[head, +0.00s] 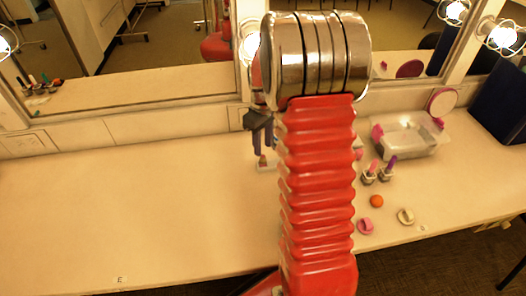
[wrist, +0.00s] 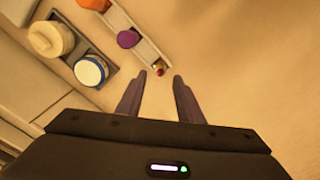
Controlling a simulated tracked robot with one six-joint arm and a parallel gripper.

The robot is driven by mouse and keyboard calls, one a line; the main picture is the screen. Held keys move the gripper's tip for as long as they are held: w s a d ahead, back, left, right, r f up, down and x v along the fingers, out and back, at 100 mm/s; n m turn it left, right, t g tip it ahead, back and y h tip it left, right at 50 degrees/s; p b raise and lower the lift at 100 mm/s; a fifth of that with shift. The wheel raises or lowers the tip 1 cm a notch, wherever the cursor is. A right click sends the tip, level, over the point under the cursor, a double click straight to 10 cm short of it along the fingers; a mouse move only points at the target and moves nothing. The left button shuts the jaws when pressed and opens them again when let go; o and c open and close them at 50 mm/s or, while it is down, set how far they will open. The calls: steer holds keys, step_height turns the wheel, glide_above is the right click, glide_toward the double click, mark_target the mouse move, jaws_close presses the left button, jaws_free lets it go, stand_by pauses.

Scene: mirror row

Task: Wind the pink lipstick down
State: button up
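A pink lipstick (head: 371,171) stands upright on the counter right of my arm in the head view, its pink tip showing above a dark silvery tube. A purple-tipped one (head: 388,169) stands just to its right. My gripper (wrist: 159,77) is open in the wrist view, with nothing between its two dark fingers. A small red-tipped item (wrist: 159,68) in a pale strip lies just past the fingertips; whether they touch is unclear. In the head view my gripper (head: 262,143) is partly hidden behind my arm, left of the pink lipstick.
A clear tray (head: 405,136) and round pink mirror (head: 441,102) stand behind the lipsticks. In front lie an orange ball (head: 376,201), pink cap (head: 366,226) and cream cap (head: 405,216). The wrist view shows cream (wrist: 50,39) and blue-white (wrist: 91,70) jars. The left counter is clear.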

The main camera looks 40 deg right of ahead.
mark_target(263, 156)
step_height(263, 156, up, 9)
stand_by(0.3)
steer(key=shift+m, duration=0.3)
stand_by(0.4)
steer(key=s+a+r+m+t, duration=0.1)
steer(key=s+a+r, duration=0.3)
steer(key=s+a, duration=0.6)
steer(key=s+a+r+m+t, duration=0.1)
steer(key=s+a+r+t, duration=0.3)
steer(key=s+a, duration=0.6)
steer(key=a+r, duration=0.1)
steer(key=a, duration=0.3)
steer(key=shift+r+t, duration=0.2)
steer(key=shift+t, duration=0.1)
